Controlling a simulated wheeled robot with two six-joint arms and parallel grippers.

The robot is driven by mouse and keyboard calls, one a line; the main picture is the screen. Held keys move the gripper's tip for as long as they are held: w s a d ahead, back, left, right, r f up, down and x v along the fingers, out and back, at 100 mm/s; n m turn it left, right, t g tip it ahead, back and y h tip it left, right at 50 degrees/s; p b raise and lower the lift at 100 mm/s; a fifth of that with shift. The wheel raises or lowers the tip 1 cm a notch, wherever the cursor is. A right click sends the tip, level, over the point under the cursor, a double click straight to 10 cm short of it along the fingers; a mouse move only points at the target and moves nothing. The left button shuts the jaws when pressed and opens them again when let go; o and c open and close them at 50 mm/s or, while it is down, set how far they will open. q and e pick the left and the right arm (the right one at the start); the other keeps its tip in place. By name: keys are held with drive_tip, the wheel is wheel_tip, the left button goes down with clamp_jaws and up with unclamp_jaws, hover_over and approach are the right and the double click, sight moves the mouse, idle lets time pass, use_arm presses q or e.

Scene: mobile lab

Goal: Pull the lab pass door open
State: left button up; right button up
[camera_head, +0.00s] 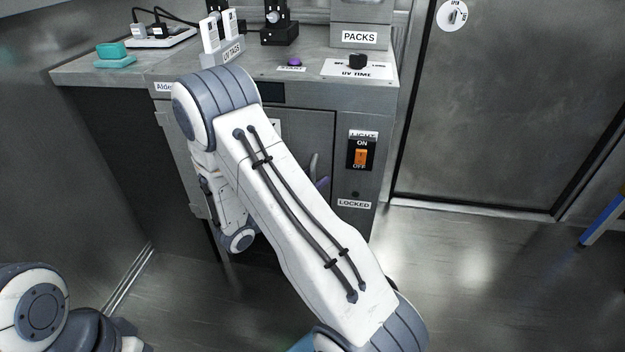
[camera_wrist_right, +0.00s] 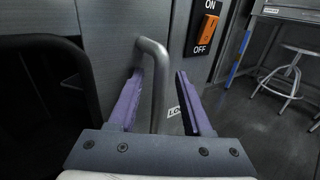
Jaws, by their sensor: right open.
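A grey cabinet door (camera_head: 305,130) sits under the counter, partly hidden by my right arm. It looks closed, though much of its edge is covered. Its upright metal bar handle (camera_head: 313,167) shows just past my arm; in the right wrist view the handle (camera_wrist_right: 158,85) stands between the two purple fingers. My right gripper (camera_wrist_right: 159,78) is open around the handle, with a gap to the right finger; I cannot tell whether the left finger touches it. In the head view only a purple fingertip shows beside the handle. My left gripper is not in view; only my left arm shows at lower left.
An orange ON/OFF switch (camera_head: 361,157) and a LOCKED label (camera_head: 354,204) are right of the door. The counter (camera_head: 270,62) holds UV tags, a black knob (camera_head: 357,61) and a PACKS box (camera_head: 361,24). A large metal door (camera_head: 500,110) stands at right. Floor ahead is clear.

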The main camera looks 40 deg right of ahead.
clamp_jaws()
idle(1.3)
